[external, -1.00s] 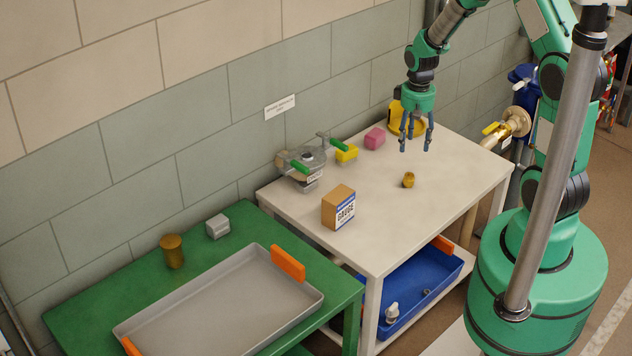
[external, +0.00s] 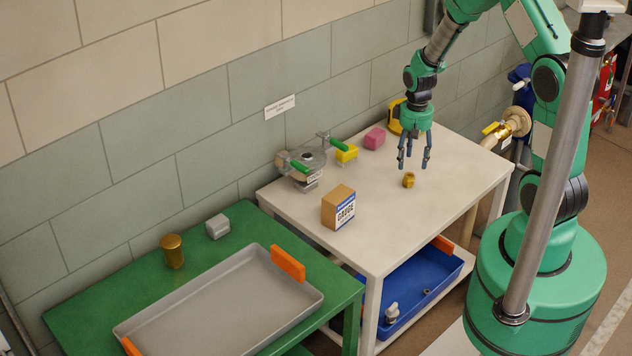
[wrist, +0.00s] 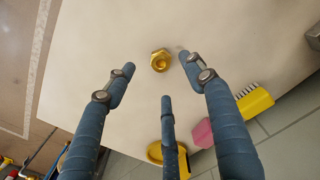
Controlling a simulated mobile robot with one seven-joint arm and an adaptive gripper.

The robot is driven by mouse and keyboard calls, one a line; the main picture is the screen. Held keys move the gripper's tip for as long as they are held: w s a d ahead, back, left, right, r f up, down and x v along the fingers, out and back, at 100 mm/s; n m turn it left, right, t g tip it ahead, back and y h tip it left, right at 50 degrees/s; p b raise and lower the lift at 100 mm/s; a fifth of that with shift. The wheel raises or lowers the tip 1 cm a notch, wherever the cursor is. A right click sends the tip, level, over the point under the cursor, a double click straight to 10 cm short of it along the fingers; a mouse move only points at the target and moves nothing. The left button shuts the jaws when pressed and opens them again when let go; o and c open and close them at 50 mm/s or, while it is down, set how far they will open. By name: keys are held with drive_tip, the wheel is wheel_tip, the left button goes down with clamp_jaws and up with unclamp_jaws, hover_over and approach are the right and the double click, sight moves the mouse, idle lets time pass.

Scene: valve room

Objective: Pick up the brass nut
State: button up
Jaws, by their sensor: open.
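The brass nut (external: 408,180) lies on the white table (external: 440,215), toward its right part. In the wrist view the nut (wrist: 160,60) shows whole, with its hole visible, just beyond the fingertips and between the two outer fingers. My gripper (external: 413,163) points down with its blue fingers spread, above and slightly behind the nut. In the wrist view the gripper (wrist: 158,85) is open and empty. No finger appears to touch the nut.
A cardboard gauge box (external: 338,208) and a valve with green handles (external: 305,165) stand left on the table. A yellow brush (external: 347,154), pink block (external: 375,138) and yellow object (external: 395,118) sit at the back. A grey tray (external: 215,305) lies on the green table.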

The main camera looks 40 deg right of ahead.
sight(409, 175)
drive_tip(key=shift+f, duration=1.25)
drive_tip(key=shift+f, duration=0.1)
drive_tip(key=shift+f+b, duration=1.05)
drive_tip(key=shift+f, duration=1.45)
clamp_jaws()
